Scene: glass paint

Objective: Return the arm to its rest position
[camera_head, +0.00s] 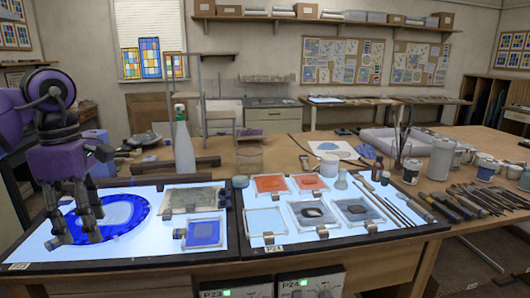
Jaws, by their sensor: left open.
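My left gripper (75,232) comes in from the left, with its dark fingers spread and pointing down. It is open, and nothing shows between its fingers. The fingers overlap the left part of a blue-rimmed round piece (140,211) on the left lit panel (150,257). I cannot tell whether the fingertips touch it. My purple left arm (50,95) stands at the left edge of the view. My right gripper does not show.
A blue glass tile (204,232) lies right of the round piece. The right lit panel (262,197) holds orange and grey tiles. A spray bottle (184,145) stands behind the left panel. Brushes and tools (480,200) crowd the right side. Free air lies above the panels.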

